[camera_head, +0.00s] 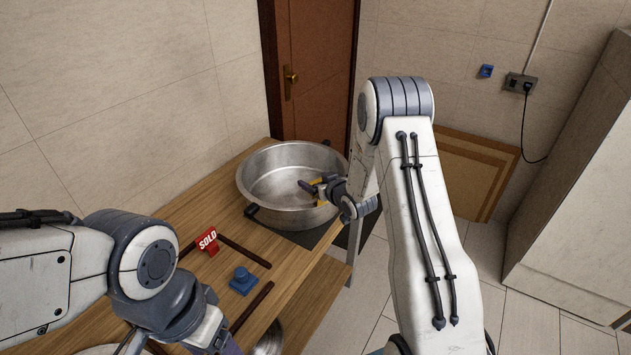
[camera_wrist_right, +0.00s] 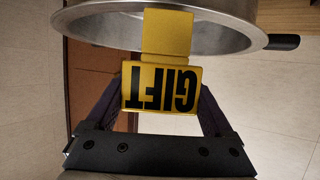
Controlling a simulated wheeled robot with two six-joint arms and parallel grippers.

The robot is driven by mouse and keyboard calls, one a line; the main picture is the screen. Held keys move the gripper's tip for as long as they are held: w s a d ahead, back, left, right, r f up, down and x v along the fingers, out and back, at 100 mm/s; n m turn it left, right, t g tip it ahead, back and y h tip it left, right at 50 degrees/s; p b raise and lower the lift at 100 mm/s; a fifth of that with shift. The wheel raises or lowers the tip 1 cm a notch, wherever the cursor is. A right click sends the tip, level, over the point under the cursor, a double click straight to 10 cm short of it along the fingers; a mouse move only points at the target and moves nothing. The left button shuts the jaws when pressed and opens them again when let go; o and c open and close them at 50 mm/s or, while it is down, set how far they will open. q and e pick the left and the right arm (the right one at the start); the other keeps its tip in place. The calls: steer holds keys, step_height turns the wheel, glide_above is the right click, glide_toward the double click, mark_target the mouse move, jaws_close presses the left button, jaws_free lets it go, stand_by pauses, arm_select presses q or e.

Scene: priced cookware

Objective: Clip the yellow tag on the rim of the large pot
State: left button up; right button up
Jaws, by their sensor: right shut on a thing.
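The large pot (camera_head: 283,218) is a wide steel pot standing on the far end of the wooden table. The yellow tag (camera_head: 318,192) is at the pot's near right rim, partly covered by my right gripper (camera_head: 313,188). In the right wrist view the yellow tag (camera_wrist_right: 160,87) reads GIFT upside down. My right gripper is shut on its lettered plate. The tag's narrower upper part overlaps the pot's rim (camera_wrist_right: 100,22); I cannot tell whether it grips the rim. My left gripper (camera_head: 222,345) is at the bottom edge, mostly cut off.
A red SOLD tag (camera_head: 207,241) and a blue tag (camera_head: 242,281) stand on the wooden table (camera_head: 190,211), among dark brown strips (camera_head: 250,307). Another metal vessel (camera_head: 270,340) shows at the bottom. A wall and a brown door (camera_head: 318,80) are behind the pot.

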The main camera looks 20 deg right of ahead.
steer(key=shift+d, duration=0.1)
stand_by(0.3)
steer(key=shift+f+b, duration=0.4)
steer(key=shift+b, duration=0.1)
steer(key=shift+r, duration=0.45)
steer(key=shift+a, duration=0.2)
steer(key=shift+f, duration=0.1)
stand_by(0.6)
steer(key=shift+f+b, duration=1.05)
steer(key=shift+f, duration=0.1)
steer(key=shift+d+f+b, duration=0.1)
steer(key=shift+f+b, duration=0.1)
steer(key=shift+b, duration=0.1)
stand_by(0.7)
